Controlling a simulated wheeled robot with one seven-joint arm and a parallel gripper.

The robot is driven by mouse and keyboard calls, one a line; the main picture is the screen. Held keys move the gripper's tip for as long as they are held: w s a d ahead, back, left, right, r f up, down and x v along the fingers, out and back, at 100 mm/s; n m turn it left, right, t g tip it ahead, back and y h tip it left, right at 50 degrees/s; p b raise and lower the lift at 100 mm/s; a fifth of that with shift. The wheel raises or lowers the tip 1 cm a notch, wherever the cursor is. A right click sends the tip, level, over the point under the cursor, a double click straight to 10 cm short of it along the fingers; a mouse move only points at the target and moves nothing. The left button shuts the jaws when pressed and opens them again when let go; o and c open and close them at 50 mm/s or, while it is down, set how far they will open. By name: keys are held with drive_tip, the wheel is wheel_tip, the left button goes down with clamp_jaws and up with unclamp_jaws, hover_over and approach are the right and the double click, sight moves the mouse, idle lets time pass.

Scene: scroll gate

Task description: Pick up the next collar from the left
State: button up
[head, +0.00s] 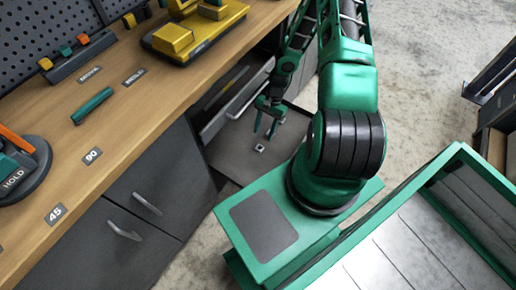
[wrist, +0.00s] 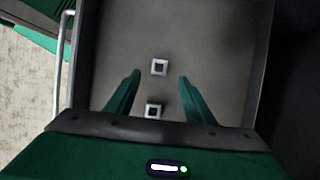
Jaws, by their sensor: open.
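Two small square silver collars lie on the floor of the open drawer (head: 226,149). In the wrist view one collar (wrist: 159,67) lies just beyond and between the fingertips. The other collar (wrist: 153,110) lies lower in the picture, between the fingers and close to the palm edge. In the head view one collar (head: 259,148) shows just below the fingertips; I cannot tell which of the two it is. My gripper (head: 264,134) points down into the drawer, open and empty. Its green fingers (wrist: 160,77) stand apart in the wrist view.
The drawer has a pale bar handle (wrist: 65,60) and raised side walls close around my gripper. The wooden workbench (head: 150,110) stands to the left, with a dark cabinet (head: 165,190) below. A green-framed bin (head: 400,240) is at the lower right.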

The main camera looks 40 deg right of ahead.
sight(261, 146)
drive_tip(key=x, duration=0.3)
drive_tip(key=shift+d+f, duration=0.2)
drive_tip(key=shift+x, duration=2.6)
drive_tip(key=c, duration=1.2)
